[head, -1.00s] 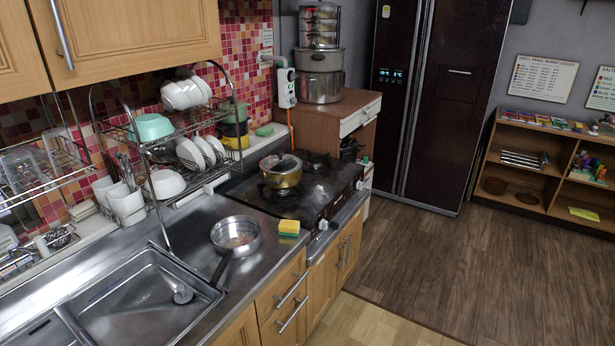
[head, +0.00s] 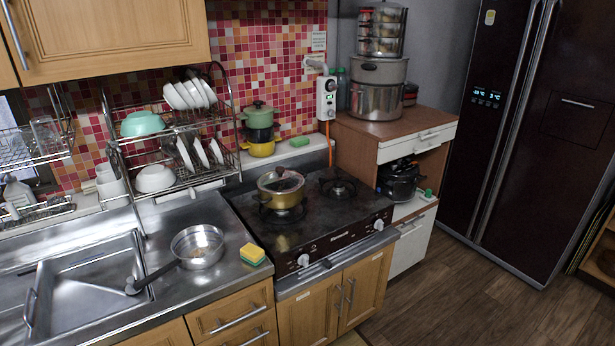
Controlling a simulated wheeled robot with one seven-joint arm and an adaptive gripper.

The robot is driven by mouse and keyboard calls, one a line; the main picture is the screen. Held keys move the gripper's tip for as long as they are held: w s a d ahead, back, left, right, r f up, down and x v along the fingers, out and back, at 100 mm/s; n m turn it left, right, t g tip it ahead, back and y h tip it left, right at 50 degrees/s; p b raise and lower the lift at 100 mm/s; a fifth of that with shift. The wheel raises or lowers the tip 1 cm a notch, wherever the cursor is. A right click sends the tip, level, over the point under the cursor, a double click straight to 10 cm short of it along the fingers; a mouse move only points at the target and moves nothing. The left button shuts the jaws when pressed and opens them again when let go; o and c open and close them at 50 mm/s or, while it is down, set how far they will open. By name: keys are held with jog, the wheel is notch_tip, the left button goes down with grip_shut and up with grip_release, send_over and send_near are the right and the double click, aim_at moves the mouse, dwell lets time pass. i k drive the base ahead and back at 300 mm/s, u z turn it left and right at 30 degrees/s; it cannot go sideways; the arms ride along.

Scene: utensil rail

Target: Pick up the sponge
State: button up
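A small yellow and green sponge (head: 252,254) lies on the steel counter (head: 215,283) near its front edge, just left of the stove. Its yellow side is up and its green layer shows below. A steel pan (head: 199,247) with a dark handle stands close to the left of the sponge. A second green item, perhaps another sponge (head: 299,141), lies on the ledge behind the stove. My gripper is not in view.
The sink (head: 85,285) is at the left. A stove (head: 310,228) with a lidded yellow pot (head: 282,190) stands right of the sponge. A dish rack (head: 180,150) stands behind the counter. Wooden floor (head: 450,290) is clear at the lower right.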

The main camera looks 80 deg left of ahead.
aim_at(252, 254)
jog(key=u, duration=0.1)
jog(key=i, duration=0.45)
jog(key=u, duration=3.7)
